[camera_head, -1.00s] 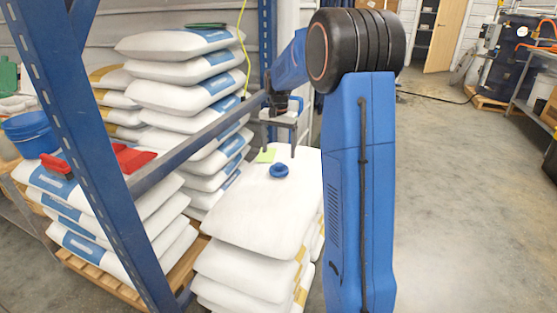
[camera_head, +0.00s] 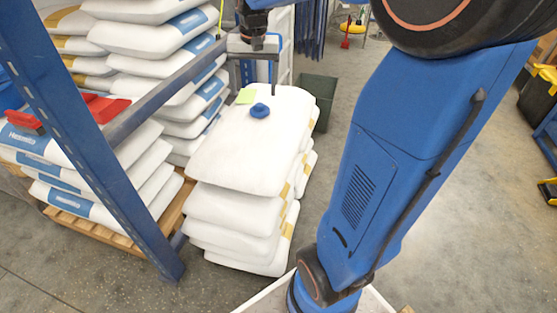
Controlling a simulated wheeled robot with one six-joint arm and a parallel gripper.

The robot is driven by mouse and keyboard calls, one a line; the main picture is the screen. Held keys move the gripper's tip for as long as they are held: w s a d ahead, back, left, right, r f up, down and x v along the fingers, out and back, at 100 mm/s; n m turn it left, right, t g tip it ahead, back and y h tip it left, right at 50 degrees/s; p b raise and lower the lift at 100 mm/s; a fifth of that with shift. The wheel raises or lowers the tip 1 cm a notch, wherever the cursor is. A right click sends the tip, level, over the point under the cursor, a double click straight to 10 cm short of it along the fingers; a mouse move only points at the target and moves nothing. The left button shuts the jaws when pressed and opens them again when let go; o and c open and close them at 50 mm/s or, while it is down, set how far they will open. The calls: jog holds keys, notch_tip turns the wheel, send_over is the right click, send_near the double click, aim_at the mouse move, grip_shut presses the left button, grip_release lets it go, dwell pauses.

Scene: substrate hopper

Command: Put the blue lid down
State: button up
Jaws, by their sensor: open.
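The blue lid (camera_head: 260,110) is a small round blue piece with a raised middle. It lies on the top white sack (camera_head: 235,155) of the nearer stack, close to the far end. My gripper (camera_head: 255,85) hangs over the far end of that sack, behind the lid in the picture. Its two dark fingers point down and stand wide apart, with nothing seen between them. The gripper is apart from the lid.
A yellow-green card (camera_head: 246,96) lies beside the lid. A blue rack post (camera_head: 90,150) and a grey beam (camera_head: 165,95) stand at the left. Red objects (camera_head: 105,108) lie on the left sacks. A dark green bin (camera_head: 318,98) stands behind the stack.

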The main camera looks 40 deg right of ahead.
jog(key=s+a+f+n+t, duration=0.1)
jog(key=s+a+f+n, duration=0.1)
jog(key=s, duration=0.6)
jog(key=s+a+f+n+t, duration=0.1)
jog(key=s+a, duration=0.3)
jog(key=s, duration=0.5)
jog(key=s+a+f+n+t, duration=0.1)
jog(key=s+a+f+n, duration=0.2)
jog(key=s, duration=0.5)
jog(key=shift+s+f+n, duration=0.15)
jog(key=shift+s+n, duration=0.1)
jog(key=shift+n, duration=0.05)
